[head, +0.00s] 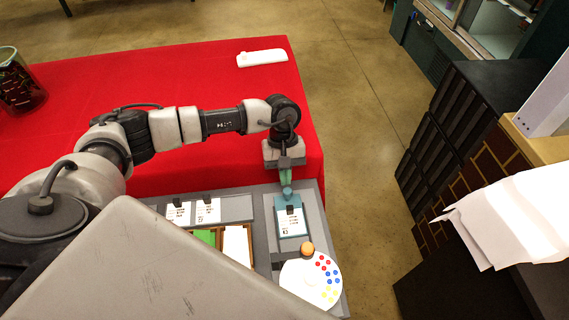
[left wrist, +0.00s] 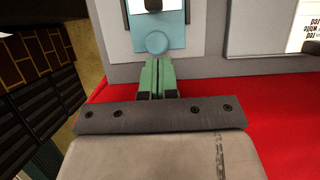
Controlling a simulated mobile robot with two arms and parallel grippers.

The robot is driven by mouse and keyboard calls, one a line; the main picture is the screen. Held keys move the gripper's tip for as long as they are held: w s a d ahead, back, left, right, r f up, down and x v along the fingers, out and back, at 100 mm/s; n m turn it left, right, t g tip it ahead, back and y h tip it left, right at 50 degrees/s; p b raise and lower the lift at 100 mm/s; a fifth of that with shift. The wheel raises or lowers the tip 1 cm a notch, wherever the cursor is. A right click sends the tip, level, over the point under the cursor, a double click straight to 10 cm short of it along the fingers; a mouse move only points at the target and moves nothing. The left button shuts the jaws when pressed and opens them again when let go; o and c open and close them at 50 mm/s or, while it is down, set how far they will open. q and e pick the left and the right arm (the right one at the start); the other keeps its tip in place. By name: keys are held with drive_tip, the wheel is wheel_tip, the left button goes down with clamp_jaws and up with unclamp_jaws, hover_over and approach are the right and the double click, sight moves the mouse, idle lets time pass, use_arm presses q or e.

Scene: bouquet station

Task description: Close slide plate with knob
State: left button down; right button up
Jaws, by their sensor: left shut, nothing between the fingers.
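The teal slide plate (head: 277,212) lies on the grey station panel at the right end of the board and has a white label with a black clip on it. Its round blue-teal knob (head: 287,191) is at the plate's far edge. In the left wrist view the plate (left wrist: 171,14) and the knob (left wrist: 157,42) show at the top. My left gripper (head: 285,177) has green fingers that are shut and empty. Its fingertips (left wrist: 157,60) are right at the knob, on the side away from the label; I cannot tell whether they touch it. My right gripper is not in view.
A white dial (head: 311,283) with coloured dots and an orange knob (head: 307,249) sits nearer than the plate. Two labels (head: 208,211) and a wooden tray (head: 252,262) lie to the left. A red table (head: 90,88) carries a dark glass vase (head: 18,82) and a white object (head: 262,58).

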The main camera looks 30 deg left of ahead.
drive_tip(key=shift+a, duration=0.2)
use_arm(q)
drive_tip(key=s+d, duration=0.1)
drive_tip(key=s, duration=0.1)
drive_tip(key=s+d, duration=0.2)
drive_tip(key=s+d+b, duration=0.1)
drive_tip(key=s+d, duration=0.1)
drive_tip(key=shift+s, duration=0.4)
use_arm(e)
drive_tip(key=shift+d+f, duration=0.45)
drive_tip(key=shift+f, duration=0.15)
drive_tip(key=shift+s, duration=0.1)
